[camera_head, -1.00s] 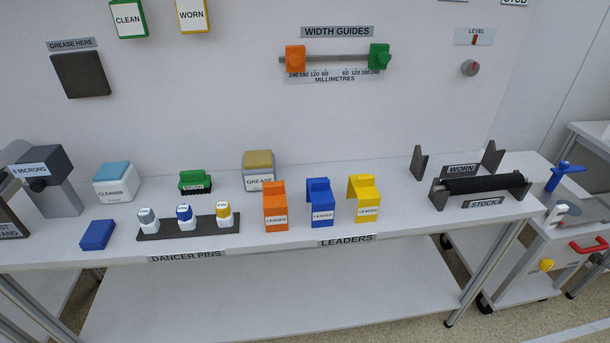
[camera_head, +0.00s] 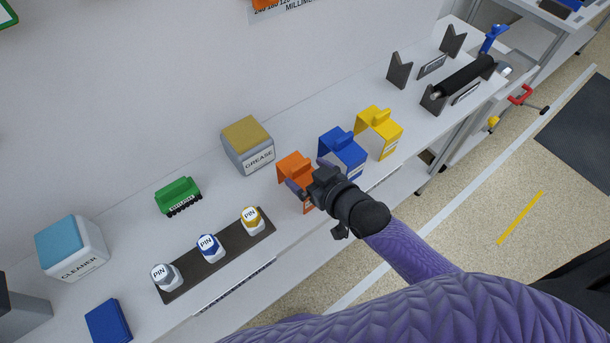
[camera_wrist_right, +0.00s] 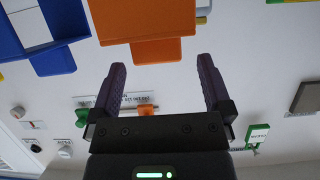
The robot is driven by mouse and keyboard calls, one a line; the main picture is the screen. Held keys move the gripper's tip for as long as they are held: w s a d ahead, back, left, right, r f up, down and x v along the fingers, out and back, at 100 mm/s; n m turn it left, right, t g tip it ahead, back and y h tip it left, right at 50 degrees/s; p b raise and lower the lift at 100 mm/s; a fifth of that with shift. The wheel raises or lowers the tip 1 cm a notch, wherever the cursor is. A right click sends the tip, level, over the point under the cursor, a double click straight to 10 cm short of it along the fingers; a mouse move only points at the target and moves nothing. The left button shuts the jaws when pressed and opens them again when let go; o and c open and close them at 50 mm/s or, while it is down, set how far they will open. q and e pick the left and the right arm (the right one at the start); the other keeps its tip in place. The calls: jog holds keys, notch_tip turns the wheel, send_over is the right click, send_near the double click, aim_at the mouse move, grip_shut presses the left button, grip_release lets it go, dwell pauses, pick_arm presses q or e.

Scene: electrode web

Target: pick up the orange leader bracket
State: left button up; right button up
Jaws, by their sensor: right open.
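The orange leader bracket (camera_head: 294,165) stands on the white bench at the left end of the bracket row. My right gripper (camera_head: 307,177) is at it in the head view and hides part of its front. In the right wrist view the bracket (camera_wrist_right: 145,20) fills the top middle, with its small tab just beyond the gap between the fingertips. The right gripper (camera_wrist_right: 160,72) is open, with nothing visible between its fingers. I cannot tell whether a finger touches the bracket. My left gripper is out of view.
The blue leader bracket (camera_head: 343,147) stands close on the right, with the yellow one (camera_head: 380,128) beyond it. The grease block (camera_head: 247,148) stands behind the orange bracket. The pin rack (camera_head: 232,248) lies to the left. Bare bench lies between rack and green brush (camera_head: 178,194).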

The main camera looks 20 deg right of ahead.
aim_at(302, 168)
jog(key=b+x, duration=0.2)
jog(key=x, duration=0.3)
jog(key=shift+d, duration=0.2)
jog(key=shift+w, duration=0.3)
jog(key=c, duration=1.1)
jog(key=shift+c, duration=0.5)
jog(key=shift+a, duration=0.1)
